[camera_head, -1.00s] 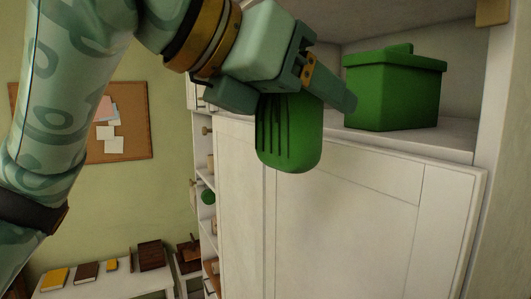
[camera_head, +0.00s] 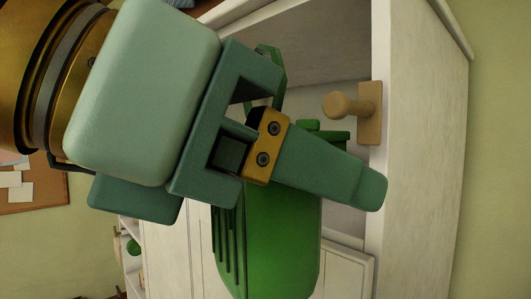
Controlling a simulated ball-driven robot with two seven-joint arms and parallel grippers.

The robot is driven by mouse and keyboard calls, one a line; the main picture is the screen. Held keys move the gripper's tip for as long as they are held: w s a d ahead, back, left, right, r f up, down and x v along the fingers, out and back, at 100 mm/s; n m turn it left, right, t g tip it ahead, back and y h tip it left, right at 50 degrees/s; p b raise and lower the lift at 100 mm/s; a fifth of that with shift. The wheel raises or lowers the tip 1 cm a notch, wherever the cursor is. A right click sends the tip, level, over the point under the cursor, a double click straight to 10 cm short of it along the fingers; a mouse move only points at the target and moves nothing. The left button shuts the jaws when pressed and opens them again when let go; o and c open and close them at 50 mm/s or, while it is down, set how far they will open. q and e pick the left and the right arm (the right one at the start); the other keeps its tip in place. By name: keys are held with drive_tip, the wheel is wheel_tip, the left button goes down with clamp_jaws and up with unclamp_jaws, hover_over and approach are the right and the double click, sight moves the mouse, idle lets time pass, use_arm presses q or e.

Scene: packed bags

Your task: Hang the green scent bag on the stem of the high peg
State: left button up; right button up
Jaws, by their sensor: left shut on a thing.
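The green scent bag (camera_head: 268,245), ribbed on one side, hangs below my left gripper (camera_head: 335,175) in the head view. The gripper is shut on the bag's upper part; its near finger covers where it grips. A dark green loop (camera_head: 277,72) shows above the gripper, apart from the peg. The high peg (camera_head: 347,106) is light wood, with a round knob on a stem and a square plate on the cabinet's side. It is just above and right of the gripper's finger, with a visible gap. My right gripper is not in view.
The white cabinet's upright side (camera_head: 415,120) stands right of the gripper. Cabinet doors (camera_head: 345,265) lie below. Plain wall is free at the far right.

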use_arm(q)
drive_tip(key=w+d+p, duration=0.2)
drive_tip(key=w+d, duration=0.3)
drive_tip(key=d, duration=0.2)
drive_tip(key=shift+w+f, duration=0.15)
drive_tip(key=shift+w, duration=0.25)
idle(0.5)
drive_tip(key=shift+w+d+f, duration=0.1)
drive_tip(key=shift+f, duration=0.45)
idle(0.8)
drive_tip(key=shift+w+d, duration=0.2)
drive_tip(key=shift+d, duration=0.15)
